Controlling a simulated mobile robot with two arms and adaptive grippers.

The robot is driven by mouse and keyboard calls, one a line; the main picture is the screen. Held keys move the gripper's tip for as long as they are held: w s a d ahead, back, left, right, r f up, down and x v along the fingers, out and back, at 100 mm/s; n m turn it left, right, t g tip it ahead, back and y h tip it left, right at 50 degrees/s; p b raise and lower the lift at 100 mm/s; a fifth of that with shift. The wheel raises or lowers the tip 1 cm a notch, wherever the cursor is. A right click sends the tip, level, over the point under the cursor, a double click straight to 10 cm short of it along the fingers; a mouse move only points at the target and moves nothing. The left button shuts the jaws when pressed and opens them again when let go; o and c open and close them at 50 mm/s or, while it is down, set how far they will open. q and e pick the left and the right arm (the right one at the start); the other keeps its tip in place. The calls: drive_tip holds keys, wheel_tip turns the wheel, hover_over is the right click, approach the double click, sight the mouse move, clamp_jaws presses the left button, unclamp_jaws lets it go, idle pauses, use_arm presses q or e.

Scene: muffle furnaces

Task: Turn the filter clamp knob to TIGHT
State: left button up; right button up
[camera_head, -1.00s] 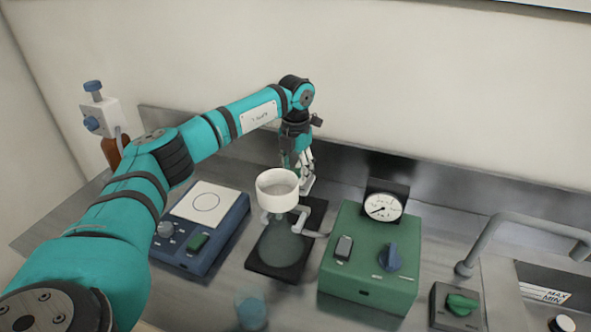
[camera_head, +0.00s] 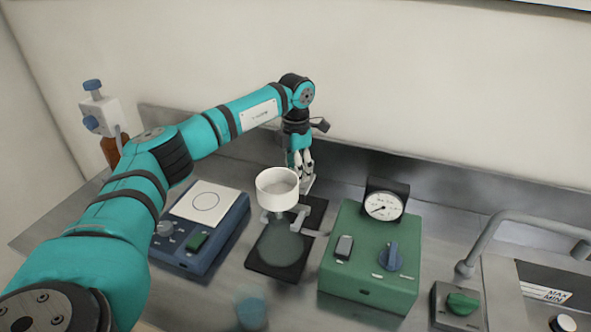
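The filter stand has a black base (camera_head: 268,266), a cloudy glass flask (camera_head: 281,243) and a white funnel cup (camera_head: 277,188) on top. Grey clamp parts (camera_head: 302,214) show beside the flask, just under the cup's right side. I cannot make out a clamp knob or a TIGHT mark. My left gripper (camera_head: 304,176) points down behind the cup and a little to its right. Its fingers look close together, with a small pale part at their tips. I cannot tell whether they hold anything. My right gripper is out of view.
A blue device with a white plate (camera_head: 206,202) stands left of the filter stand. A green box (camera_head: 352,278) with a gauge (camera_head: 384,206) and blue knob (camera_head: 390,257) stands right. Farther right are a green knob (camera_head: 462,303) and a faucet (camera_head: 500,230). A wall closes the back.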

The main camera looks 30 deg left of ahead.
use_arm(q)
drive_tip(key=m, duration=0.7)
drive_tip(key=shift+r, duration=0.1)
drive_tip(key=m, duration=0.4)
drive_tip(key=shift+b, duration=0.35)
drive_tip(key=m, duration=0.3)
drive_tip(key=shift+m, duration=0.4)
drive_tip(key=m, duration=0.3)
drive_tip(key=shift+s+m, duration=0.1)
drive_tip(key=shift+m, duration=0.2)
drive_tip(key=m, duration=0.3)
drive_tip(key=shift+m+b, duration=0.3)
drive_tip(key=m, duration=0.3)
drive_tip(key=shift+m, duration=2.2)
